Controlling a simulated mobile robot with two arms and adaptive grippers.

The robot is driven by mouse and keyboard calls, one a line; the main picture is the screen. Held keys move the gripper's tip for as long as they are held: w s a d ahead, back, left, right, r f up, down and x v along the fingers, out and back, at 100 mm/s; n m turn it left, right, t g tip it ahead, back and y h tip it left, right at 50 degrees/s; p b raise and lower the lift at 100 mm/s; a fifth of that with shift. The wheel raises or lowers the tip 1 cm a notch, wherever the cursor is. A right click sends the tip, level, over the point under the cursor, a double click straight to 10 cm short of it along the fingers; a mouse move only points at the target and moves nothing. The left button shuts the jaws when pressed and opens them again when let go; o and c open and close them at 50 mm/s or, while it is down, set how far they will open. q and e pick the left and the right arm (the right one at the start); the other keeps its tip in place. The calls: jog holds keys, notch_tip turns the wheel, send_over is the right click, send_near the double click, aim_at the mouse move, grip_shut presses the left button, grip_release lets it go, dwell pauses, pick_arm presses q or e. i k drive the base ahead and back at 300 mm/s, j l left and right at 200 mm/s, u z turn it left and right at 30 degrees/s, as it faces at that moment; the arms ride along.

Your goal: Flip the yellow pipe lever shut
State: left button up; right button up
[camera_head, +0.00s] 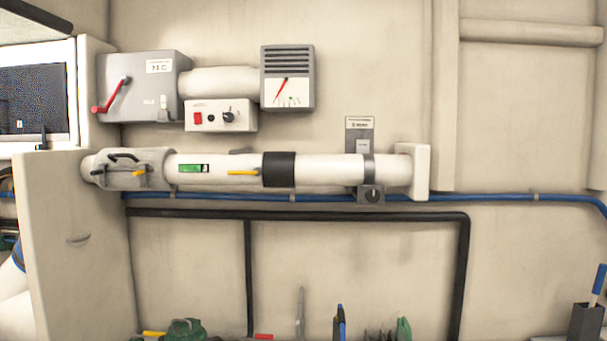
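A white pipe (335,171) runs level along the back wall. A small yellow lever (243,172) lies on its front, roughly in line with the pipe, just left of a black band (279,169). A green indicator window (190,168) with a small dark and white end sits on the pipe left of the lever. A second small yellow tip (139,173) shows on a grey fitting with dark handles (124,165) at the pipe's left end. Neither of my grippers is in view.
A grey box with a red crank (111,96), a switch panel (221,115) and a gauge (287,78) hang above the pipe. A blue line (470,198) and a black hose (350,214) run below. A pale cabinet (82,240) stands at left; tools line the bottom edge.

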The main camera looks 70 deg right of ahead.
aim_at(257, 172)
jog(key=z, duration=1.9)
jog(key=j, duration=0.25)
jog(key=i, duration=0.05)
